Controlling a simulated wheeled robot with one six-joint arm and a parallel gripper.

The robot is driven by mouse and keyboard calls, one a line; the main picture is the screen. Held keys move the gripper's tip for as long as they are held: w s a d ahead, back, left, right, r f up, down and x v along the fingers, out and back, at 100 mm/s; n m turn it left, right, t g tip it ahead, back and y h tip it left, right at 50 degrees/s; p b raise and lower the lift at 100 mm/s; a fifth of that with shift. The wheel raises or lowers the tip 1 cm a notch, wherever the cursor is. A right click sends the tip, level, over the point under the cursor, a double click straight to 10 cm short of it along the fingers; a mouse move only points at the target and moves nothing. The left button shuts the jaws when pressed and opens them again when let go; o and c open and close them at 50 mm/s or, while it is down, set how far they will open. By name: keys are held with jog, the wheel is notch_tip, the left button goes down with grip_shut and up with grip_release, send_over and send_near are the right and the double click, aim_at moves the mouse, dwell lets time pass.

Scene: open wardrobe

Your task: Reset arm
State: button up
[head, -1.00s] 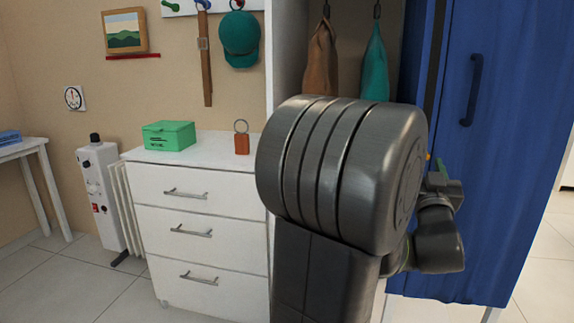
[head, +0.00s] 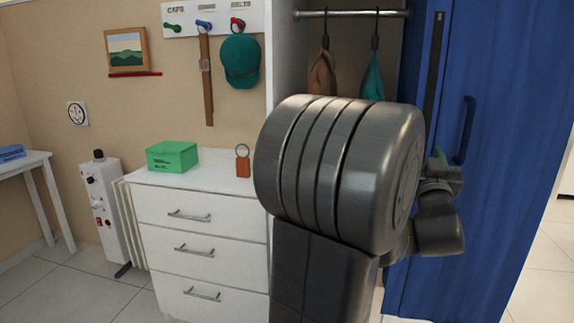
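My own arm fills the middle of the head view, with a large dark grey joint in front of the wardrobe. Smaller links of the arm show behind it at the right, in front of the blue wardrobe door (head: 500,150). My gripper's fingers are hidden behind the arm, so their state and whatever they may hold cannot be seen. A small green bit shows just above the far links; I cannot tell what it is.
The wardrobe rail (head: 352,13) carries a brown garment (head: 321,72) and a teal garment (head: 373,78). A white dresser (head: 200,235) at left bears a green box (head: 172,156) and an orange tag (head: 243,165). A teal cap (head: 240,60) and brown belt (head: 207,85) hang on the peg board (head: 180,20).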

notch_tip(320, 180, up, 28)
jog(key=p, duration=2.6)
jog(key=shift+r, duration=0.1)
